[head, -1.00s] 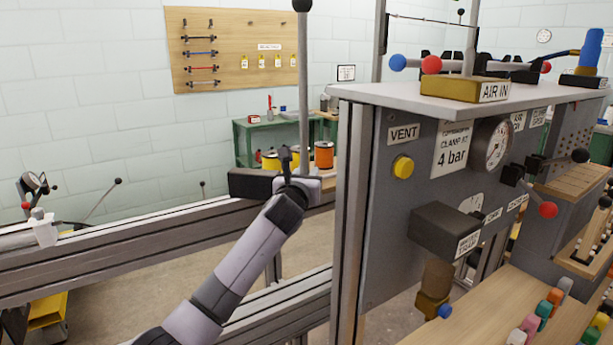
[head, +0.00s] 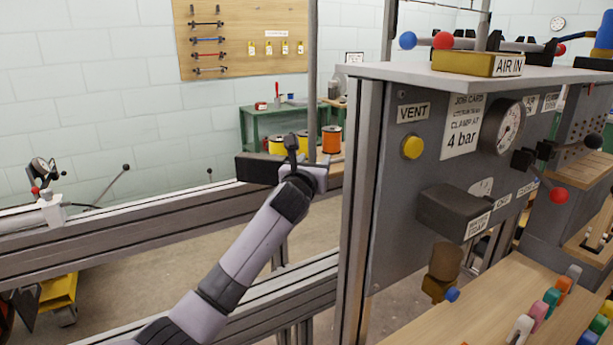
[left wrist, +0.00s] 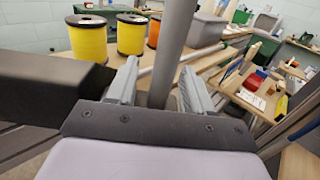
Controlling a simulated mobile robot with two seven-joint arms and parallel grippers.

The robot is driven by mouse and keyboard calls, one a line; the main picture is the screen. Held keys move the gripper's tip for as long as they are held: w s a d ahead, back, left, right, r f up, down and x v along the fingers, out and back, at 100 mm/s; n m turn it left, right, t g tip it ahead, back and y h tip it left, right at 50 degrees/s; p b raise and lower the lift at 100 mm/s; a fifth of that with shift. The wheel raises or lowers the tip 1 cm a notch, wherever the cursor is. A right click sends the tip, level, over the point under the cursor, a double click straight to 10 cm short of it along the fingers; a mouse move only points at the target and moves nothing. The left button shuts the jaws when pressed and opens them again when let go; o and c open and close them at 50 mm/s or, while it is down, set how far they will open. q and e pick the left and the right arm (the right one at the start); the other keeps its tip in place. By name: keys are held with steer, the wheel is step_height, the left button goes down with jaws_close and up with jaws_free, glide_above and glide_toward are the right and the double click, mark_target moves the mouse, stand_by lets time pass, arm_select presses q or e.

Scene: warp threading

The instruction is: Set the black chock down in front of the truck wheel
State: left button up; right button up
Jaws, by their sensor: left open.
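My left gripper (head: 318,172) is open at the lower part of a grey upright rod (head: 313,70). In the left wrist view the rod (left wrist: 172,50) stands between the two spread fingers, and I cannot tell whether they touch it. A yellow truck (head: 58,292) is low at the left, partly hidden by the rail, with a dark wheel (head: 67,317) under it. A dark slanted shape (head: 27,305) lies beside the truck; I cannot tell whether it is the black chock. My right gripper is out of view.
A black box (head: 258,168) is close beside my left gripper. A long metal rail (head: 130,225) crosses the view. A grey control panel (head: 400,185) with a gauge and levers fills the right. Spools (head: 331,139) stand behind the gripper. Open floor shows below the rail.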

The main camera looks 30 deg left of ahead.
arm_select(q)
steer(key=v, duration=0.6)
steer(key=shift+a, duration=0.15)
